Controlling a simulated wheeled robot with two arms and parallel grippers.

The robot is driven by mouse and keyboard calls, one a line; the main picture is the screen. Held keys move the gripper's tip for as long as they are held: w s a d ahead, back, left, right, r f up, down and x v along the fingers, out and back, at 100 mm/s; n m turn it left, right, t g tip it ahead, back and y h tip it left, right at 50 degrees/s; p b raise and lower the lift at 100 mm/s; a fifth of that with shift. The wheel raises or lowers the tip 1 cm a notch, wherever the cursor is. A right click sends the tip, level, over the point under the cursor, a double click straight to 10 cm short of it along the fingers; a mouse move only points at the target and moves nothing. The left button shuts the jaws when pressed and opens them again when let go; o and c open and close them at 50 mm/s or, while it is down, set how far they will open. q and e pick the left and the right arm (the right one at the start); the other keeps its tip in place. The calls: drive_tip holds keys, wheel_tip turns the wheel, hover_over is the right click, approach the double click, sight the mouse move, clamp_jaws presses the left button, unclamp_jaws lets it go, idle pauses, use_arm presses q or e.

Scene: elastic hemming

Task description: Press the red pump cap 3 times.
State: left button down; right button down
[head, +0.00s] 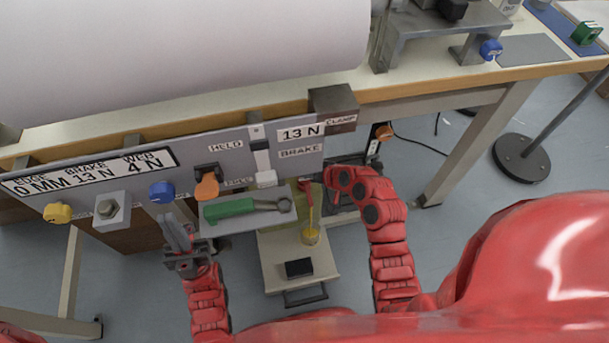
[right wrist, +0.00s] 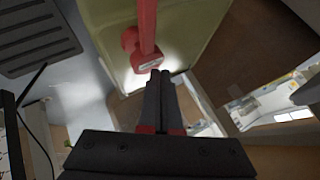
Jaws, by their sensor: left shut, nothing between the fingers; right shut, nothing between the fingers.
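The red pump cap (head: 306,186) shows small in the head view, just left of my right arm, at the top of a yellow-green item. In the right wrist view a red rod with a rounded red end (right wrist: 146,56), apparently the cap, lies in front of an olive-yellow surface. My right gripper (right wrist: 160,74) is shut and empty, its fingertips close beside that red end; whether they touch I cannot tell. In the head view the right fingers are hidden behind the red arm. My left gripper (head: 178,236) is shut and empty, below the panel at the left.
A grey panel (head: 255,133) with labels, knobs and an orange lever (head: 207,187) runs along the table front. A shelf (head: 235,224) carries a green-handled tool (head: 230,208). A low cart (head: 276,277) holds a yellow pot (head: 310,236) and a black block (head: 298,268).

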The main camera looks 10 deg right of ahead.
sight(307, 180)
drive_tip(key=shift+r, duration=0.3)
wheel_tip(307, 180, up, 5)
drive_tip(key=p, duration=0.4)
drive_tip(key=shift+r, duration=0.1)
drive_tip(key=shift+w, duration=0.1)
idle(2.4)
